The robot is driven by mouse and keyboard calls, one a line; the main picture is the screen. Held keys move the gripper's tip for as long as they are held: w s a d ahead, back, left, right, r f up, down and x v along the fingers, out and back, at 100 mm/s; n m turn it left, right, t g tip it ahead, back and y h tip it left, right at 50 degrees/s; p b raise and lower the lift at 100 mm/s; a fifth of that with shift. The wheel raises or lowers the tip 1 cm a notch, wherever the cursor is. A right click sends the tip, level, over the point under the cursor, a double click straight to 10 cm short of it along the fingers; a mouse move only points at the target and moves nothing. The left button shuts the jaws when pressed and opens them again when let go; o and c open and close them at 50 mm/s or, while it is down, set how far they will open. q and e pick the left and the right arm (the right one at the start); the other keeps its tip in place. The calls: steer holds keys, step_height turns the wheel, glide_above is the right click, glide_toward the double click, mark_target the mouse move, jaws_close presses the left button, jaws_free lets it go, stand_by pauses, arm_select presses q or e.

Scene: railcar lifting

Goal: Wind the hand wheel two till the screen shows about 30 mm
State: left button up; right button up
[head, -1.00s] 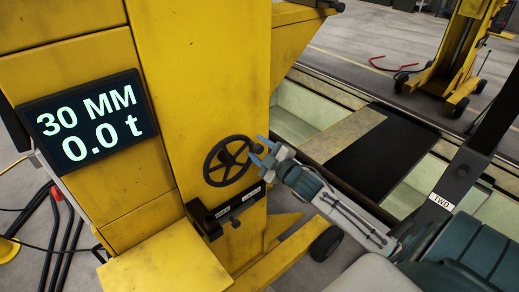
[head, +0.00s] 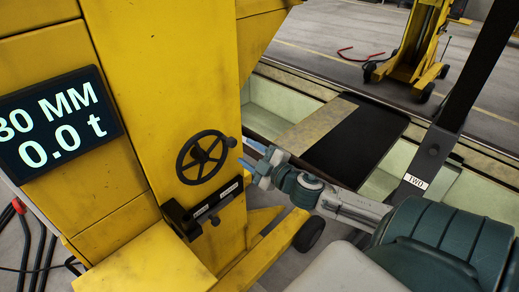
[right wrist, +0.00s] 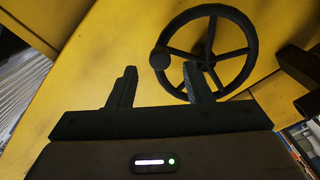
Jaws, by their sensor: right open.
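The black spoked hand wheel (head: 202,157) is on the yellow column's face, left of my right gripper (head: 259,166) in the head view. Its knob (head: 231,142) is at the wheel's upper right there. The right gripper is open and empty, a little off the wheel. In the right wrist view the wheel (right wrist: 208,55) is beyond the open fingers (right wrist: 159,84), with the round knob (right wrist: 159,60) seen between them. The screen (head: 60,125) reads 30 MM, its first digit partly cut by the picture edge, and 0.0 t. My left gripper is not seen.
A black bracket (head: 203,207) with small labels juts out just below the wheel. A dark post with a TWO label (head: 415,181) stands at right. A long pit with pale walls lies behind my right arm. Another yellow jack (head: 418,50) stands at the back right.

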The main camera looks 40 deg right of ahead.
steer(key=shift+s+d, duration=0.1)
steer(key=shift+s, duration=1.75)
steer(key=d+f+m+g+h, duration=0.2)
steer(key=d+f, duration=0.2)
steer(key=f, duration=0.4)
steer(key=s+d+f+m+g+h, duration=0.1)
steer(key=d+f, duration=0.4)
steer(key=f, duration=0.2)
steer(key=d+f+m+g+h, duration=0.2)
steer(key=d+f, duration=0.2)
steer(key=f, duration=0.4)
steer(key=s+d+f+m+g+b, duration=0.15)
steer(key=s+f, duration=0.25)
steer(key=f, duration=0.5)
steer(key=s+d+f+m+g+p, duration=0.15)
steer(key=s+f, duration=0.25)
steer(key=f, duration=0.4)
steer(key=s+a+f+m+g+b, duration=0.1)
steer(key=s+a+f+g, duration=0.25)
steer(key=s+f, duration=0.55)
steer(key=s+a+f+m+g, duration=0.1)
steer(key=s+a+f+g, duration=0.1)
steer(key=s+a+f, duration=0.6)
steer(key=s+a+f+m+g+y, duration=0.1)
steer(key=s+a+f+g+y, duration=0.2)
steer(key=s+a+f, duration=0.9)
steer(key=shift+s+a, duration=0.2)
steer(key=shift+s, duration=0.75)
